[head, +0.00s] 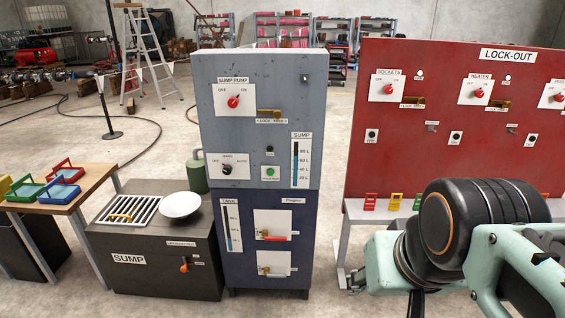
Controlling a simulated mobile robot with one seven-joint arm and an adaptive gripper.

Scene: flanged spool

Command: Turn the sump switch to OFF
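The grey upper cabinet (215,130) carries a white plate labelled SUMP PUMP with a red rotary knob (233,101) between OFF and ON marks. The knob's pointer seems to lean up and right, towards ON, but it is small. A brass-coloured lock part (268,114) sits at the plate's lower right. Below is a second white plate with a black rotary knob (227,170); its labels and pointer are too small to read surely. My arm shows at the lower right, apart from the cabinet. My gripper's fingers are not in view.
A dark box labelled SUMP (170,285) stands left of the cabinet, with a grate, a white bowl (180,205) and an orange lever (184,264). A red LOCK-OUT board (440,140) stands right. A table (98,173) with coloured carriers is far left.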

